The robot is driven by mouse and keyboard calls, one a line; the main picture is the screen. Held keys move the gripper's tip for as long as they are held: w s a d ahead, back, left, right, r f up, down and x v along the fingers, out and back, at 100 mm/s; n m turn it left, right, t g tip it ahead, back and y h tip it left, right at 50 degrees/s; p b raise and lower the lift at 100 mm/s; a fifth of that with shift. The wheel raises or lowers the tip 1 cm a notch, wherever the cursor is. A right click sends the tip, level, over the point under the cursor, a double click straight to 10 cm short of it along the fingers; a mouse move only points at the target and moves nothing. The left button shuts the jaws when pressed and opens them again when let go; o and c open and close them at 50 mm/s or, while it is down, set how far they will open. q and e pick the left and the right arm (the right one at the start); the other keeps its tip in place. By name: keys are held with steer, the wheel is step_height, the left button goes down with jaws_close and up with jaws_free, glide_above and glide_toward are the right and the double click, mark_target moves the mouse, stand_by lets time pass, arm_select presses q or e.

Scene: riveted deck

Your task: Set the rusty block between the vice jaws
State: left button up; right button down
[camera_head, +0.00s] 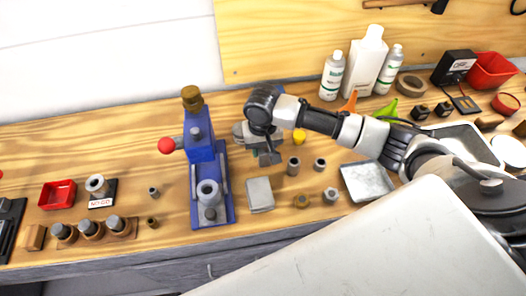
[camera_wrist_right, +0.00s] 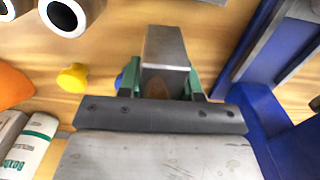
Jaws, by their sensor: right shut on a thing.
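My right gripper (camera_head: 268,157) points down over the bench, just right of the blue press. In the right wrist view its green-padded fingers (camera_wrist_right: 162,84) are shut on the rusty block (camera_wrist_right: 165,48), a grey metal block with a brown rust patch. In the head view I cannot make the block out clearly. A grey metal shape that looks like the vice (camera_head: 241,131) stands behind and left of the gripper, partly hidden by it. I cannot tell the gap between its jaws, nor whether the block touches it. My left gripper is not in view.
The blue press (camera_head: 200,150) with a red knob stands close to the left. A grey plate (camera_head: 259,194) lies in front, with several small metal cylinders to the right. A yellow piece (camera_head: 299,136) is near. Bottles (camera_head: 365,62) and a metal tray (camera_head: 366,181) are further right.

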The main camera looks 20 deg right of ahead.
steer(key=shift+f, duration=1.4)
steer(key=shift+f, duration=0.1)
steer(key=c, duration=0.8)
jaws_free()
